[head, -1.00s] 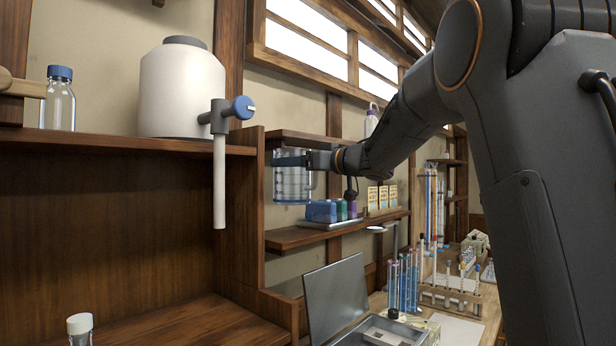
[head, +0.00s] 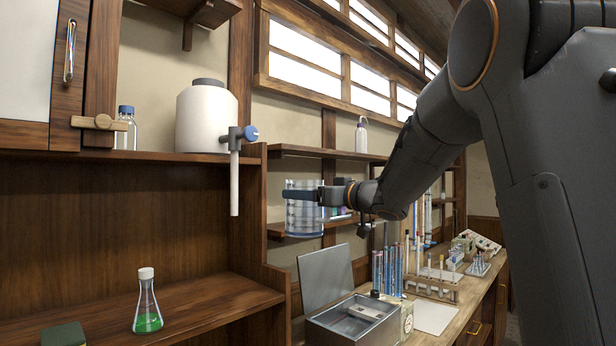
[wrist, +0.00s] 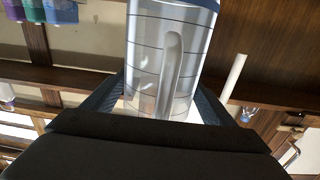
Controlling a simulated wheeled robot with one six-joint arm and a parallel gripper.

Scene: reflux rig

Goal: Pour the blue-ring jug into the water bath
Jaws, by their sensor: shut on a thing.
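The clear jug (head: 303,212) is held about upright in the air, in front of the wall shelves in the head view. My gripper (head: 318,195) is shut on it from the right. In the wrist view the jug (wrist: 165,62) sits between my two fingers (wrist: 160,90), with its handle facing the camera and blue edging at the picture's top. The jug's contents cannot be told clearly. The water bath (head: 350,322) is a metal box on the bench, below and to the right of the jug. Its lid (head: 325,276) stands raised at the back left.
Tubes (head: 390,272) and a wooden rack (head: 430,288) stand right of the bath. A white tank (head: 203,118) with a spout is on the left shelf. A flask of green liquid (head: 147,305) stands at lower left. A paper sheet (head: 434,317) lies on the bench.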

